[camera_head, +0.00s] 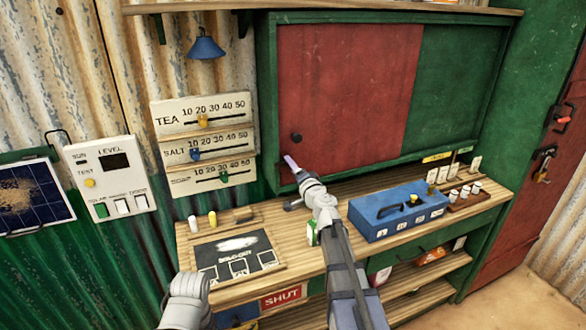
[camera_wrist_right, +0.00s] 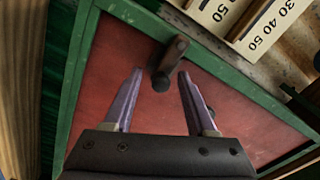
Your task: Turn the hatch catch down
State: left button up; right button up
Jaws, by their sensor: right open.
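The hatch is a red panel (camera_head: 345,85) in a green frame, and it also fills much of the right wrist view (camera_wrist_right: 110,70). The catch shows as a small dark knob (camera_head: 295,137) near the panel's left edge. In the right wrist view the catch (camera_wrist_right: 168,62) is a short brown bar with a dark round end. My right gripper (camera_head: 291,163) is just below the knob in the head view. In the right wrist view my right gripper (camera_wrist_right: 159,77) is open, with the catch's end between its fingertips and a gap on each side. My left gripper is not in view; only a pale arm part shows.
A blue box (camera_head: 385,215) stands on the wooden counter (camera_head: 340,209) right of my right arm. A dark board (camera_head: 238,250) lies at the left. Sliding scales (camera_head: 205,148) hang left of the hatch. A lamp (camera_head: 206,47) hangs above them.

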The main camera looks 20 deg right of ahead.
jog(key=s, duration=0.7)
jog(key=shift+s+d, duration=0.15)
jog(key=shift+s, duration=0.2)
jog(key=s+a+f+n+g+y, duration=0.1)
jog(key=a+f+n+g+y, duration=0.2)
jog(key=a, duration=0.5)
jog(key=s+a+f+n+g+y, duration=0.1)
jog(key=a+f+n+y, duration=0.2)
jog(key=a, duration=0.5)
jog(key=s+a+f+n+g, duration=0.75)
jog(key=s+a, duration=0.25)
jog(key=a, duration=0.2)
jog(key=s+d+f+n+g+h, duration=0.1)
jog(key=s+f+g+h, duration=0.2)
jog(key=s, duration=0.5)
jog(key=s+d+f+n+g+h, duration=0.2)
jog(key=s+f+g+h, duration=0.2)
jog(key=s, duration=0.4)
jog(key=shift+s+f+h, duration=0.15)
jog(key=shift+f+h, duration=0.35)
jog(key=shift+f, duration=0.15)
jog(key=shift+a, duration=0.1)
